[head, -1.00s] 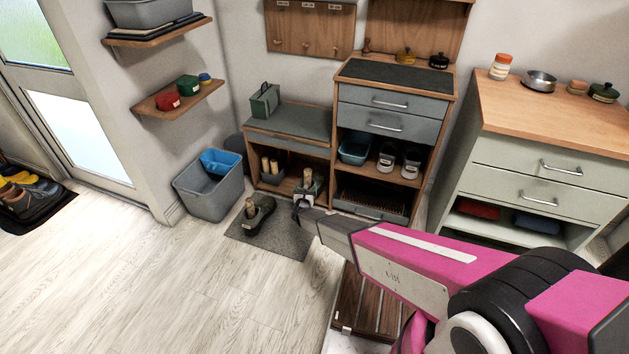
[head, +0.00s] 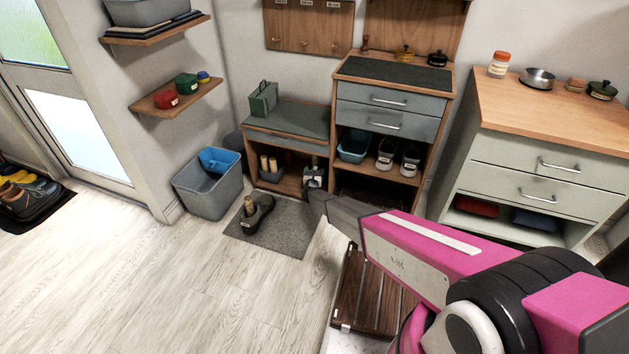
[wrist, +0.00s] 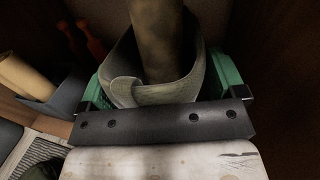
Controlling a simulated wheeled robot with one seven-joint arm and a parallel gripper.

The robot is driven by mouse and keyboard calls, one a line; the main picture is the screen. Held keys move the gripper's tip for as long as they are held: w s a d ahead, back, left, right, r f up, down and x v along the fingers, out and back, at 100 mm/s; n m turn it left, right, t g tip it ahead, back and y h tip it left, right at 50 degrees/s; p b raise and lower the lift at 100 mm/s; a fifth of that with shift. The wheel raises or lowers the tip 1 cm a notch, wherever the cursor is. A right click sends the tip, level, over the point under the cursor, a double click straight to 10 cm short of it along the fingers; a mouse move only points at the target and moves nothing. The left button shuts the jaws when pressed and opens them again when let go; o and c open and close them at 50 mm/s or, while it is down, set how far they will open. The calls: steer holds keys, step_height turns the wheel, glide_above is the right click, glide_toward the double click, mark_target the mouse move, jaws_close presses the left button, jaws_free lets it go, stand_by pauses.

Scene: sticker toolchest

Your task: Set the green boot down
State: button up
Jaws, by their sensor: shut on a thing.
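The green boot is held by my gripper (wrist: 165,85). In the wrist view its grey-green cuff (wrist: 125,92) stands upright between the green finger pads, with a dull brown-green cylinder (wrist: 158,40) rising out of it. In the head view my gripper (head: 312,186) is at the right part of the open lower compartment of the low bench (head: 288,192). The boot is mostly hidden there by my arm. I cannot tell whether its sole touches the compartment floor.
A dark boot (head: 256,214) stands on the grey mat (head: 290,240). A small bin with beige cylinders (wrist: 25,76) sits left in the compartment. A wooden side wall (wrist: 285,70) is close on the right. A grey tub (head: 208,195) stands left of the bench.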

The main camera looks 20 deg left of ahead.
steer(key=shift+f, duration=2.3)
steer(key=shift+w+f, duration=0.25)
steer(key=shift+f, duration=0.2)
steer(key=o, duration=1.3)
steer(key=shift+f, duration=0.1)
steer(key=shift+s, duration=0.1)
